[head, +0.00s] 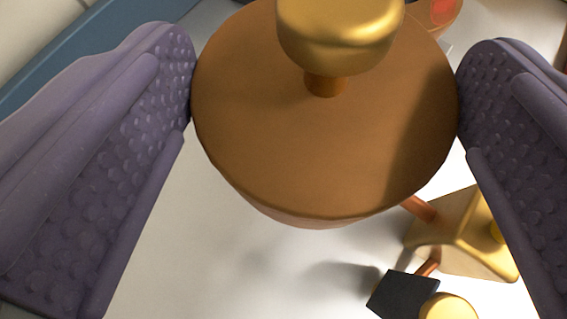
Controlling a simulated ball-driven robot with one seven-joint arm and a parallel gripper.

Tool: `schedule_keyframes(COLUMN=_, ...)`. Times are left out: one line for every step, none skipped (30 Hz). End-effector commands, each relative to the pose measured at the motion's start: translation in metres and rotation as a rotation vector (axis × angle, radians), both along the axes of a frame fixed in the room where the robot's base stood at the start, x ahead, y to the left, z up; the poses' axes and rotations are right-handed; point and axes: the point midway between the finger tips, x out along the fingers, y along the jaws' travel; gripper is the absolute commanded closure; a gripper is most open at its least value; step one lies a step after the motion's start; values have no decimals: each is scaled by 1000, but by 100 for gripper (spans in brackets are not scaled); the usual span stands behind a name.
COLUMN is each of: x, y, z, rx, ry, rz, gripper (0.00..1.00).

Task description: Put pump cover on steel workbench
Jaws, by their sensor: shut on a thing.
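The pump cover (300,150) is a round brown disc with a gold knob (340,35) on a short stem. It fills the upper middle of the head view, and its top edge is cut off. My gripper (325,95) has two purple, bumpy pads, one against each side of the disc. It is shut on the cover and holds it above a pale, light-coloured surface (230,240). I cannot tell for sure whether that surface is the steel workbench.
A gold block-like part (450,235) with copper-coloured pieces sits at the lower right. A dark square piece (402,294) and a round gold part (447,308) lie near it. A blue edge (60,75) runs along the upper left. The pale surface is clear at lower left of centre.

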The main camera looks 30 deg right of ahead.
Motion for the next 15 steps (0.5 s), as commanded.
schedule_keyframes(x=2, y=6, z=4, rx=0, ry=-4, rz=-38, gripper=60)
schedule_keyframes(x=2, y=8, z=5, rx=-1, ry=-2, rz=-63, gripper=60)
schedule_keyframes(x=1, y=11, z=6, rx=-3, ry=-1, rz=-97, gripper=60)
schedule_keyframes(x=0, y=14, z=7, rx=-3, ry=-2, rz=-122, gripper=60)
schedule_keyframes(x=0, y=17, z=7, rx=-3, ry=-2, rz=-144, gripper=60)
schedule_keyframes(x=-2, y=21, z=6, rx=-4, ry=0, rz=-172, gripper=60)
schedule_keyframes(x=-3, y=24, z=6, rx=-5, ry=-1, rz=-190, gripper=60)
schedule_keyframes(x=-4, y=26, z=6, rx=-5, ry=0, rz=-208, gripper=60)
schedule_keyframes(x=-5, y=29, z=5, rx=-6, ry=0, rz=-225, gripper=60)
schedule_keyframes(x=-6, y=31, z=5, rx=-5, ry=1, rz=-238, gripper=60)
schedule_keyframes(x=-7, y=32, z=4, rx=-5, ry=1, rz=-247, gripper=60)
schedule_keyframes(x=-8, y=34, z=1, rx=-6, ry=1, rz=-256, gripper=60)
schedule_keyframes(x=-9, y=35, z=-3, rx=-7, ry=2, rz=-261, gripper=60)
schedule_keyframes(x=-9, y=35, z=-9, rx=-7, ry=3, rz=-266, gripper=60)
schedule_keyframes(x=-9, y=35, z=-18, rx=-7, ry=3, rz=-269, gripper=60)
